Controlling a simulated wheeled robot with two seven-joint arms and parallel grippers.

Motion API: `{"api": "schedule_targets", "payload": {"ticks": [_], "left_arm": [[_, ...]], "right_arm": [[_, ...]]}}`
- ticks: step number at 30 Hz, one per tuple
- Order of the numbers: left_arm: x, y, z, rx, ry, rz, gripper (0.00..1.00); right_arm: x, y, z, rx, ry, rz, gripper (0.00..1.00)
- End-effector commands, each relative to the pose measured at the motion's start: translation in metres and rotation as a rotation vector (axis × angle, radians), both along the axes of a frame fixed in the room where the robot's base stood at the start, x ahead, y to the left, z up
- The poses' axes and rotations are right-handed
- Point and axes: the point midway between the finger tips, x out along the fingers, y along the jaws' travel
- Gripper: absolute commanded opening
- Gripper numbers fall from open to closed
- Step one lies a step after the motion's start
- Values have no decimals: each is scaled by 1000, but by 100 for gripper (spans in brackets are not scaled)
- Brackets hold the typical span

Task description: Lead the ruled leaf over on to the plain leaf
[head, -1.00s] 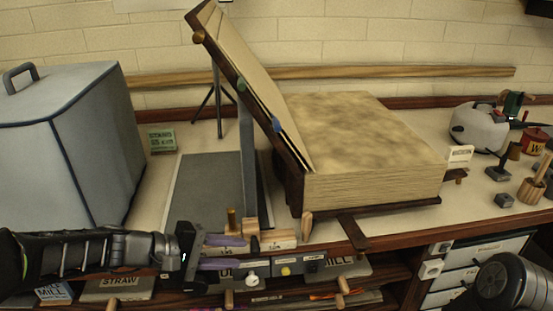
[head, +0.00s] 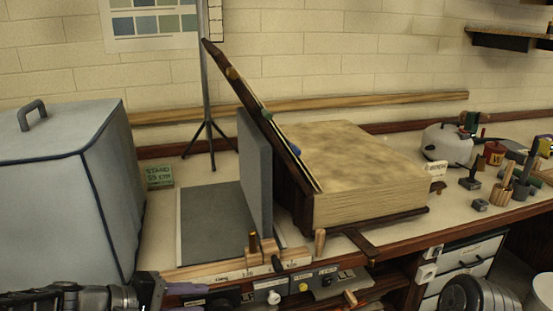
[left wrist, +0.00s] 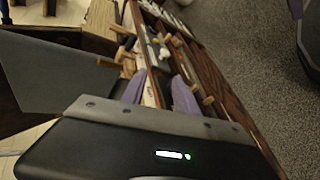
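A grey leaf (head: 211,215) lies flat on the bench. A second grey leaf (head: 256,172) stands nearly upright at its right edge; a grey panel also shows in the left wrist view (left wrist: 68,75). I cannot make out ruling on either. A wooden strip (head: 215,270) with a peg runs along their front. My left gripper (head: 197,298) is low at the bench's front, left of the peg and apart from both leaves. Its purple fingers (left wrist: 158,90) are spread with nothing held. My right gripper is out of view; only part of my right arm shows at lower right.
A thick block (head: 345,160) with a mottled top and a tilted dark board (head: 265,115) stands close right of the upright leaf. A grey covered box (head: 60,190) is at left. A tripod stand (head: 207,100) is behind. Knobs and pegs (head: 303,286) line the front.

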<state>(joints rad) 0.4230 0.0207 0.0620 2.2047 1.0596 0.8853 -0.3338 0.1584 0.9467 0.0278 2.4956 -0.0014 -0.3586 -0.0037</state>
Motion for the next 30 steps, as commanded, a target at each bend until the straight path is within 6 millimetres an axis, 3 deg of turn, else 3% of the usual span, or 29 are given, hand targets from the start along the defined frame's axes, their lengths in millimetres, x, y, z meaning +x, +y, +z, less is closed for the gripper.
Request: {"api": "schedule_targets", "payload": {"ticks": [8,18,24,30], "left_arm": [[8,29,-34,149,49,98,36],[-5,63,-119,438,148,143,36],[-21,65,-170,606,176,91,36],[-39,51,-208,732,157,0,36]], "right_arm": [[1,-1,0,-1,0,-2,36],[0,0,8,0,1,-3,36],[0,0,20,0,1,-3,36],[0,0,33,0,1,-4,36]]}}
